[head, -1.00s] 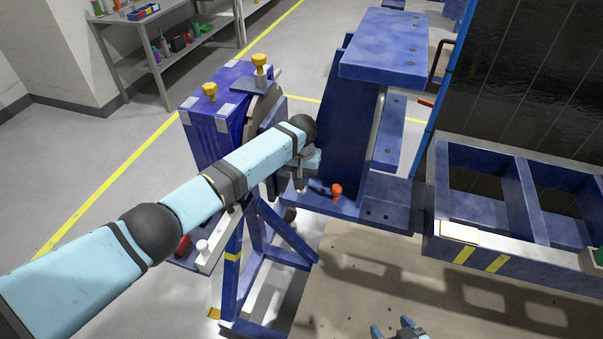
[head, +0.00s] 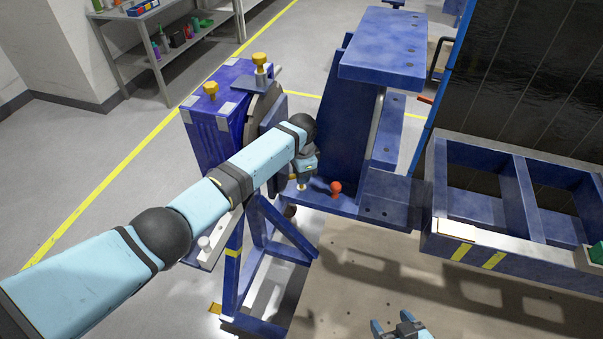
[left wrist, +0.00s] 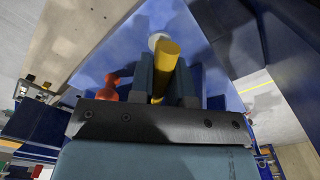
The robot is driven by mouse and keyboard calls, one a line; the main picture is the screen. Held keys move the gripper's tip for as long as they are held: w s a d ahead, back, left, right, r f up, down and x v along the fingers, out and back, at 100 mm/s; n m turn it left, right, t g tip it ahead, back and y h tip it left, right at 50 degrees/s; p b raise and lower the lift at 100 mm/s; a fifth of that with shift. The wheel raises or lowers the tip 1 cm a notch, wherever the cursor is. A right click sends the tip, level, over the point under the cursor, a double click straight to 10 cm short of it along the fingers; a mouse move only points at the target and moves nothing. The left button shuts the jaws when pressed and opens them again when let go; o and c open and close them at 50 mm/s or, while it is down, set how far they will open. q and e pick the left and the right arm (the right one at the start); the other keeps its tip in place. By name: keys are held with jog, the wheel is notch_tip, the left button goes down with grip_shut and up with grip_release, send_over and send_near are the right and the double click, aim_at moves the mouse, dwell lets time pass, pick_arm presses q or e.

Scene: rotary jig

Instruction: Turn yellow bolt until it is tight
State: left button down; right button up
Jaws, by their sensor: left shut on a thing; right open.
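A yellow bolt (left wrist: 168,62) stands between my left gripper's fingers in the left wrist view, with a pale round spot at its far end on the blue jig plate. My left gripper (left wrist: 161,72) is shut on this bolt. In the head view the left gripper (head: 302,180) points down at the blue ledge (head: 320,203) of the jig, and only a small yellowish bit of the bolt (head: 301,187) shows below it. My right gripper (head: 400,328) is open and empty at the bottom edge, away from the jig.
A red knob (head: 336,188) stands on the ledge right beside the left gripper. Two other yellow-headed bolts (head: 260,62) (head: 210,89) are on top of the blue stand. A large blue upright plate (head: 345,125) rises behind the gripper. A blue frame (head: 460,235) lies to the right.

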pick_arm(q)
jog(key=m, duration=0.3)
jog(key=shift+m, duration=2)
jog(key=c, duration=1.1)
grip_release()
notch_tip(320, 180, up, 14)
jog(key=b, duration=0.1)
jog(key=shift+b, duration=0.35)
